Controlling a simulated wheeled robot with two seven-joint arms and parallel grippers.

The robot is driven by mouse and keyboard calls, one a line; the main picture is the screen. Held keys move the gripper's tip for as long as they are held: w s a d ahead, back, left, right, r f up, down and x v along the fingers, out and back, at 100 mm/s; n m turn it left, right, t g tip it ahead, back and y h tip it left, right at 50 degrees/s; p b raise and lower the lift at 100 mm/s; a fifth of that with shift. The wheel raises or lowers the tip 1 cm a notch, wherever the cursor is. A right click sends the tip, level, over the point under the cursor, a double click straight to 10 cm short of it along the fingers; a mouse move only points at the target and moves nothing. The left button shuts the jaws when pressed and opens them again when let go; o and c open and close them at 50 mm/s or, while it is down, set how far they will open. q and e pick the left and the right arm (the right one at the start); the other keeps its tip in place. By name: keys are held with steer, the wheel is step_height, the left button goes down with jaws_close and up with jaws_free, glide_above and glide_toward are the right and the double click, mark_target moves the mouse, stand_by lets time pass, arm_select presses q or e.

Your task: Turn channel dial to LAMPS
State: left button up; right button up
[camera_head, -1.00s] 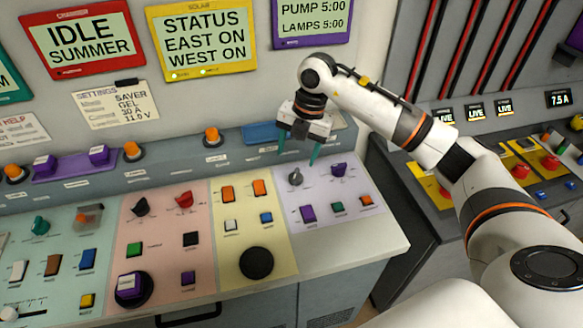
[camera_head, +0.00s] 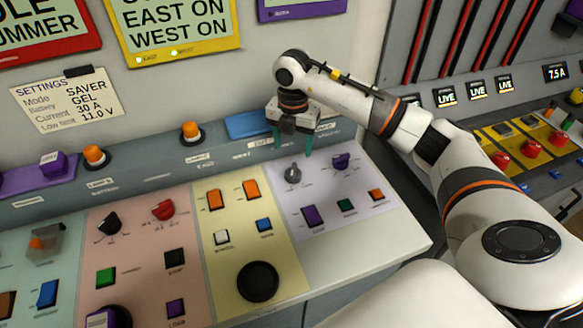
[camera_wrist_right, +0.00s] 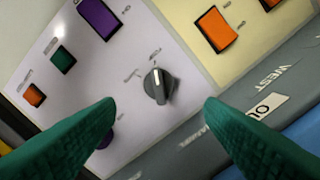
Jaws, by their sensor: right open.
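On the lavender panel section, a grey dial (camera_head: 292,173) with a pale pointer line and a purple knob (camera_head: 341,161) sit side by side. Their small labels are too blurred to read, so I cannot tell for sure which is the channel dial. My right gripper (camera_head: 294,146) is open and empty, just behind and above the grey dial. In the right wrist view the grey dial (camera_wrist_right: 158,87) shows between the two green fingertips (camera_wrist_right: 160,102), apart from both. The purple knob (camera_wrist_right: 107,138) is partly hidden by the left finger there. My left gripper is out of view.
Below the dials are purple (camera_head: 312,215), green (camera_head: 346,206) and orange (camera_head: 377,195) buttons. A yellow section (camera_head: 237,243) with orange rockers lies to the left. A raised grey ledge (camera_head: 205,161) with orange knobs runs behind. Another console (camera_head: 520,150) stands at right.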

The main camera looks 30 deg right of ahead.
mark_target(293, 168)
step_height(293, 168, down, 9)
steer(key=shift+s+f+p, duration=0.1)
steer(key=shift+p, duration=0.6)
steer(key=shift+c, duration=0.5)
steer(key=c, duration=0.9)
